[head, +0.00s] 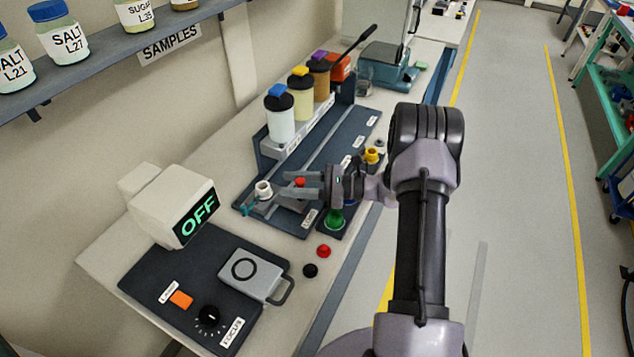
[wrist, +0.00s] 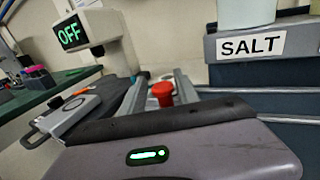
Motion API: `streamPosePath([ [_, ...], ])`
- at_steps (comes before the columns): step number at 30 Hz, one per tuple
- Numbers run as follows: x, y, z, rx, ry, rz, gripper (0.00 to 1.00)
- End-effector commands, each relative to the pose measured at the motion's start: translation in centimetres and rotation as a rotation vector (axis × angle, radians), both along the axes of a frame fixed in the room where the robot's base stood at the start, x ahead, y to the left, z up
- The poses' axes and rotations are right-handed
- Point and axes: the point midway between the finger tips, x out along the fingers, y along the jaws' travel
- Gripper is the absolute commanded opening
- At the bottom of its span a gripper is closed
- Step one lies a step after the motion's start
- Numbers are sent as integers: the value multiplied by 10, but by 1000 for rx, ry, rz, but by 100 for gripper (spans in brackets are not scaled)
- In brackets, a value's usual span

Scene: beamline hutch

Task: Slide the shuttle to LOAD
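The shuttle (head: 292,204) is a small grey block low on the dark rail board, partly hidden under my gripper. Its red knob (head: 300,182) stands up between my fingers and also shows in the wrist view (wrist: 162,94). My gripper (head: 303,184) reaches in from the right, one finger on each side of the knob. The fingers look parted, with a small gap at the knob's left in the wrist view; I cannot tell whether the right one touches. A LOAD label (head: 310,217) lies at the board's near end, close to the shuttle.
Canisters with blue (head: 279,104), yellow (head: 301,88) and purple caps stand in a rack behind the rail. A white cup-like part (head: 263,189) is left of my fingers. A green button (head: 336,218) and a yellow knob (head: 372,154) are near my wrist. The display (head: 194,218) reads OFF.

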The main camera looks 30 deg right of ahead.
Motion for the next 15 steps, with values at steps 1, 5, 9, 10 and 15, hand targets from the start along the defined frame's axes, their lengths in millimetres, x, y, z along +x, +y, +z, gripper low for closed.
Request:
streamPosePath([
  [1, -4, -9, 2, 0, 0, -4, 38],
  [5, -20, -35, 2, -1, 1, -4, 38],
  [9, -38, -64, 2, -1, 1, -4, 38],
  [10, -42, -70, 2, 0, 0, -4, 38],
  [15, -64, -106, 1, 0, 1, -3, 38],
])
